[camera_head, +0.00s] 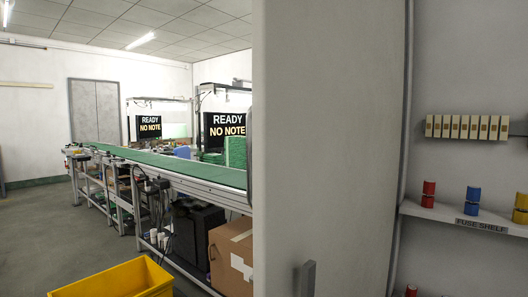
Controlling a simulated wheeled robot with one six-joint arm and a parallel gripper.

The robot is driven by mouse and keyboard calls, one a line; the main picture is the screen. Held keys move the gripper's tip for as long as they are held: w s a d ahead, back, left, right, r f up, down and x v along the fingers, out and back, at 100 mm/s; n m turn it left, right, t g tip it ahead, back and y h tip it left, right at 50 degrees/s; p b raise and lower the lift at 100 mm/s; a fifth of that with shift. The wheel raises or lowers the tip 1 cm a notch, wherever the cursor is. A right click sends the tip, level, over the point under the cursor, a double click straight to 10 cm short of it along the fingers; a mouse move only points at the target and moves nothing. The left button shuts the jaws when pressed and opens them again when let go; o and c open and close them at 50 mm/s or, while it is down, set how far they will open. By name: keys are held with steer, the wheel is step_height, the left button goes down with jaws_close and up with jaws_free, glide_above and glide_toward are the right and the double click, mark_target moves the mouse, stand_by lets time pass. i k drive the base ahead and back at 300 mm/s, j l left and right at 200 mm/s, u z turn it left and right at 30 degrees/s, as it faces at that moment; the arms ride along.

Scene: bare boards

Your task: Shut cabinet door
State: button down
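The cabinet door (328,130) is a tall pale grey panel that fills the middle of the head view. It stands open, swung out towards me, with its right edge by the cabinet's interior. A grey upright bar (308,278), perhaps a handle, shows low on the panel at the frame's bottom edge. The open cabinet (460,60) is at the right, with pale inner walls. The door's top and bottom are out of frame. My gripper is not in view.
Inside the cabinet, a fuse shelf (465,218) bears red, blue and yellow cylinders below a row of beige blocks (467,127). Left of the door are a green conveyor (180,165), a cardboard box (231,257) and a yellow bin (118,280). Grey floor (50,240) is clear at far left.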

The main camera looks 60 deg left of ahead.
mark_target(324, 118)
steer(key=k+j+u, duration=0.15)
steer(key=j, duration=0.15)
steer(key=k+j+u, duration=0.15)
steer(key=j, duration=0.15)
steer(key=k+j+u, duration=0.15)
steer(key=j, duration=0.2)
steer(key=k+j+u, duration=0.1)
steer(key=j, duration=0.25)
steer(key=k+j+u, duration=0.15)
steer(key=j, duration=0.6)
steer(key=k, duration=0.05)
